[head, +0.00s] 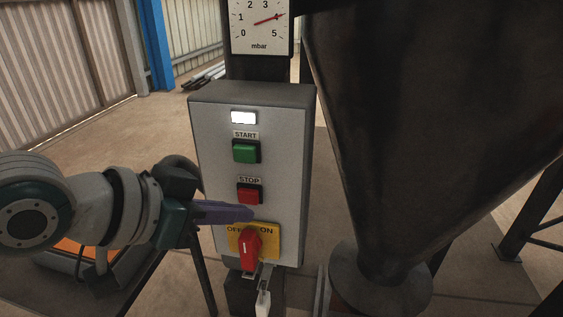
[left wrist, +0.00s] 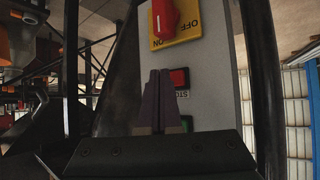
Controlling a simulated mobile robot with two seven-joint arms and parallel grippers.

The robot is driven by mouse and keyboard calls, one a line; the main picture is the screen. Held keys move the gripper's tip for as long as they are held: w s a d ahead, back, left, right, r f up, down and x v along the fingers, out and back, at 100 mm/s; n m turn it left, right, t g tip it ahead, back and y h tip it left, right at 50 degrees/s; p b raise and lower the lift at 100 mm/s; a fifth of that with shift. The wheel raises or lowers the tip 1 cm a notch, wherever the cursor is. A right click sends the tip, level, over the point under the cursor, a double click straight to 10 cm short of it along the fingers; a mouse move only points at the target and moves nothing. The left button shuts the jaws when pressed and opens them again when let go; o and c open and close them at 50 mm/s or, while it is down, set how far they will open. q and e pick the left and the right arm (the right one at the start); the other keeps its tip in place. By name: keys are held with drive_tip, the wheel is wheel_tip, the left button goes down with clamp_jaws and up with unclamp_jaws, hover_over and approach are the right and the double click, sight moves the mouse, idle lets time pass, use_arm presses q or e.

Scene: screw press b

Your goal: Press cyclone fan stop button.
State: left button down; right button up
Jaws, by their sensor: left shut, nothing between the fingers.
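The grey control box (head: 285,170) stands upright at the middle of the head view. Its red STOP button (head: 249,193) sits under a STOP label, below the green START button (head: 245,152). The red button also shows in the left wrist view (left wrist: 179,77), just right of my fingertips. My left gripper (head: 252,213) is shut and empty, its purple fingers pointing right, just below the red button in the head view. I cannot tell whether the fingertips touch the box. My right gripper is not in view.
A red rotary switch (head: 249,244) on a yellow OFF/ON plate is just below my fingers. A lit white lamp (head: 243,118) is above START. A mbar gauge (head: 260,25) tops the post. A large dark hopper (head: 400,130) stands close on the right.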

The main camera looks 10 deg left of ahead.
use_arm(q)
drive_tip(key=shift+w, duration=0.1)
idle(0.6)
drive_tip(key=shift+w, duration=0.35)
drive_tip(key=shift+w+b, duration=0.4)
idle(0.6)
drive_tip(key=shift+s+p, duration=0.85)
